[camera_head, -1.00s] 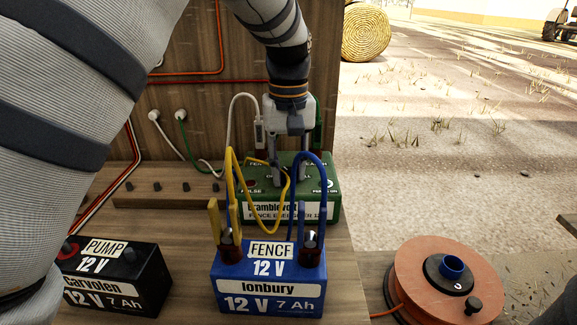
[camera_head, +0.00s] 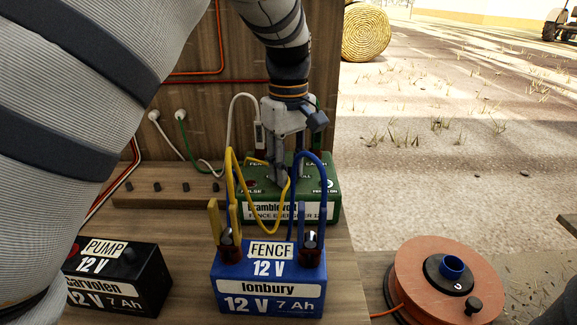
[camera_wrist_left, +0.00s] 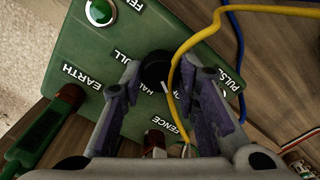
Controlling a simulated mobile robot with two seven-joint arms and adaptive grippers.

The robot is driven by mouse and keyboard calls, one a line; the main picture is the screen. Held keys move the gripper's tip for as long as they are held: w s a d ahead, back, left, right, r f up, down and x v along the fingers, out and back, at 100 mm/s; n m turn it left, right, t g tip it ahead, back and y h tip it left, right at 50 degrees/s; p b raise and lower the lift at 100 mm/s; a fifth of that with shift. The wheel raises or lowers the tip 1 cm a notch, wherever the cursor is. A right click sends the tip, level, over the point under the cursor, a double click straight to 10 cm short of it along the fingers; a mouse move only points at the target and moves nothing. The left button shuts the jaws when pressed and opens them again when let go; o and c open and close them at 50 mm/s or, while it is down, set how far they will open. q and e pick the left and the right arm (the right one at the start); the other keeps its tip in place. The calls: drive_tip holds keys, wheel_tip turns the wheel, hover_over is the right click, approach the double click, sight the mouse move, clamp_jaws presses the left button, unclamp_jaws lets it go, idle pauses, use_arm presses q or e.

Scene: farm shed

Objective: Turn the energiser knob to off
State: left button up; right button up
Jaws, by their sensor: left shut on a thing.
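The green energiser (camera_head: 325,205) stands at the back of the bench, top face up. In the left wrist view its black knob (camera_wrist_left: 155,69) sits between my left gripper's fingers (camera_wrist_left: 166,76). The knob's white pointer line lies between the partly covered HALF and OFF labels. FULL shows on the far side of the knob. In the head view my left gripper (camera_head: 282,181) comes down from above onto the energiser's top and hides the knob. It is shut on the knob. My right gripper is not in view.
The blue FENCE battery (camera_head: 268,274) stands in front, with yellow and blue clip leads arching close to my gripper. The yellow lead (camera_wrist_left: 188,50) crosses beside the knob. A black PUMP battery (camera_head: 118,278) is at left, an orange reel (camera_head: 420,270) at right.

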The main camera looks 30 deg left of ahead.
use_arm(q)
drive_tip(key=shift+f, duration=0.1)
drive_tip(key=o, duration=1.2)
wheel_tip(320, 180, up, 12)
drive_tip(key=shift+r, duration=0.1)
